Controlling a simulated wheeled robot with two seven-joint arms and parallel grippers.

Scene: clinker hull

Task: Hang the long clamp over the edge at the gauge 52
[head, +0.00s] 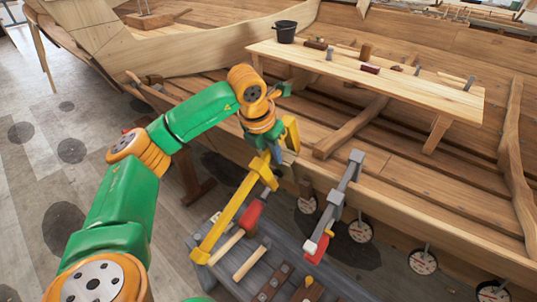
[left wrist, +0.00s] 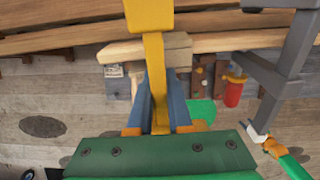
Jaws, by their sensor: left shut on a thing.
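A long yellow clamp (head: 232,207) slants from my left gripper down to the lower left. My left gripper (head: 274,155) is shut on it near its upper end, beside the hull's plank edge. In the left wrist view the yellow bar (left wrist: 153,65) runs between the blue fingers (left wrist: 158,105). Its top block lies over the planks; I cannot tell whether it touches the edge. Several round gauges (head: 360,231) hang in a row under the edge; their numbers are too small to read. My right gripper is not recognisable in either view.
A grey clamp (head: 342,190) hangs over the edge to the right of the yellow one. A grey tool bench (head: 345,290) with handled tools stands below. A plank table (head: 400,85) with a black bucket (head: 286,31) and small tools is inside the hull.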

